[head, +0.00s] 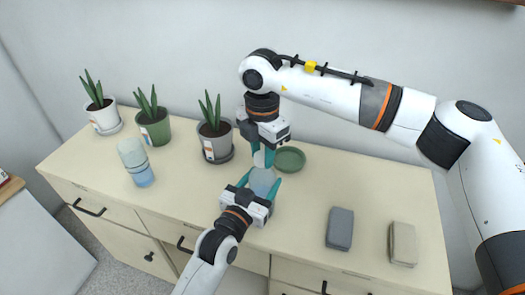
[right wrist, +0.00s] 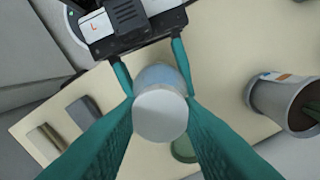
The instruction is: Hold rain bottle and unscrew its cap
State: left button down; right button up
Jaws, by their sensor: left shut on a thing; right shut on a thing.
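The bottle (head: 262,183), pale blue, stands on the dresser top near the middle in the head view. My left gripper (head: 262,178) comes from the front and is shut on the bottle's body, one teal finger on each side. My right gripper (head: 263,157) points down from above and is shut on the pale cap (head: 262,159) at the bottle's top. In the right wrist view the round white cap (right wrist: 160,115) sits between my right gripper's teal fingers, with the blue body (right wrist: 160,75) behind it between the left fingers. I cannot tell whether the cap is loose.
A green dish (head: 289,159) lies just behind and right of the bottle. Potted plants (head: 216,142) stand along the back left. Another bottle (head: 136,163) stands at left. A dark grey block (head: 340,228) and a beige block (head: 402,243) lie at right, with bare top between.

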jog(key=n, duration=2.7)
jog(key=shift+n, duration=0.4)
jog(key=n, duration=0.4)
jog(key=shift+r, duration=0.1)
jog(key=n, duration=0.9)
jog(key=shift+n, duration=0.3)
jog(key=n, duration=0.5)
jog(key=shift+n, duration=0.3)
